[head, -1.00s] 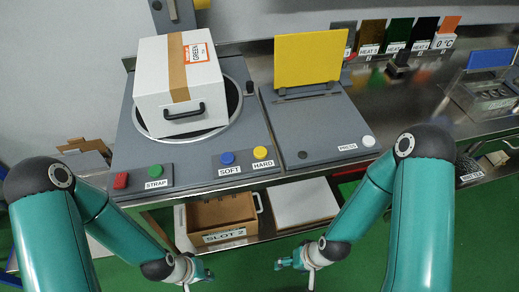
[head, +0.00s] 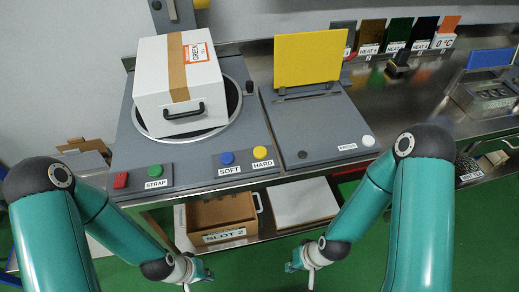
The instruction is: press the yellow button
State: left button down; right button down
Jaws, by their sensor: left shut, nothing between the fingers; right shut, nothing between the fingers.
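The yellow button (head: 260,152) is a round knob labelled HARD at the front right of the strapping machine (head: 190,178). It sits just right of the blue button (head: 227,158), labelled SOFT. A green button (head: 155,170) and a red button (head: 121,180) are further left on the same front panel. Nothing covers the yellow button. My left gripper (head: 205,275) is shut and empty, low in front of the machine, below and left of the yellow button. My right gripper (head: 292,266) is shut and empty, below and right of it. Both are well apart from the button.
A white box (head: 150,95) with brown tape stands on the machine's round turntable. A grey press (head: 315,125) with a raised yellow plate (head: 309,60) is to the right. Below are a bin labelled SLOT 2 (head: 225,237) and a white panel (head: 302,203).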

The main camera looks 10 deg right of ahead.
aim_at(260, 151)
jog(key=u, duration=1.5)
jog(key=i, duration=0.1)
jog(key=z, duration=2.7)
jog(key=k, duration=1.1)
jog(key=u, duration=1.3)
jog(key=i, duration=0.5)
jog(key=z, duration=0.05)
